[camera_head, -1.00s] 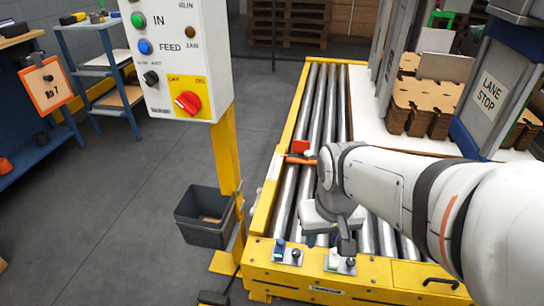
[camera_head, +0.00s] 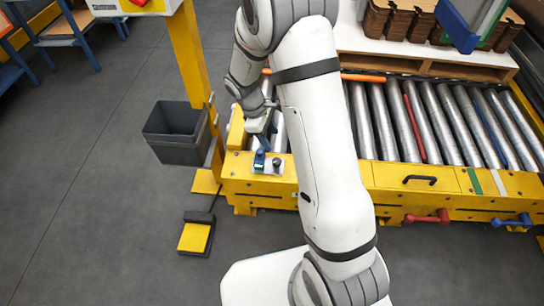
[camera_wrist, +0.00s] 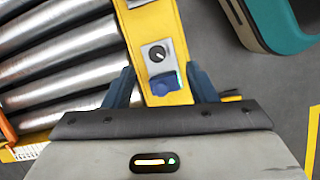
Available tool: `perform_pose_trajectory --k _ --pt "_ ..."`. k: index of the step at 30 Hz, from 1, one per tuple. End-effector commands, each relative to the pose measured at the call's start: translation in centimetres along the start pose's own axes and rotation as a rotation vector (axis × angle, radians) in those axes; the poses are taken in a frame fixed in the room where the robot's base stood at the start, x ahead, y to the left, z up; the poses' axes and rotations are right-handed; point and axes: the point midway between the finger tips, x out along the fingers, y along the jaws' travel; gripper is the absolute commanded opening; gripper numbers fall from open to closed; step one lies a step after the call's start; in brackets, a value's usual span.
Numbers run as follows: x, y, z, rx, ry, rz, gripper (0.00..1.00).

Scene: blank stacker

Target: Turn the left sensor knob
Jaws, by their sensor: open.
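The left sensor plate (camera_head: 267,169) sits on the yellow front beam of the roller conveyor, with a blue sensor (camera_head: 259,160) and a small black knob (camera_head: 277,163). In the wrist view, the round knob (camera_wrist: 156,54) has a pale pointer mark, and the blue sensor (camera_wrist: 162,83) lies nearer to me. My gripper (camera_head: 266,138) is above and just behind the plate. In the wrist view, my gripper (camera_wrist: 160,76) is open and empty, with blue fingers either side of the beam and the knob slightly beyond the tips. The right sensor plate is hidden by my arm.
A yellow post (camera_head: 188,60) and dark bin (camera_head: 175,133) stand left of the conveyor (camera_head: 455,120). A yellow foot pedal (camera_head: 195,236) is on the floor. A black handle (camera_head: 419,180) and red lever (camera_head: 428,216) are on the beam's right part.

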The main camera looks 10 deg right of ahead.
Motion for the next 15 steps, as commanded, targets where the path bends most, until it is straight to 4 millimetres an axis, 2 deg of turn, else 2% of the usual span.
perform_pose_trajectory --k 1,4,9,15 --pt "1.9 0.2 -1.3 -0.049 -0.017 -0.001 0.51" --pt "3.9 0.5 -2.7 -0.124 -0.038 0.004 0.51" --pt "5.5 0.7 -3.7 -0.18 -0.053 0.007 0.51" --pt "7.3 0.7 -3.8 -0.183 -0.054 0.006 0.51"
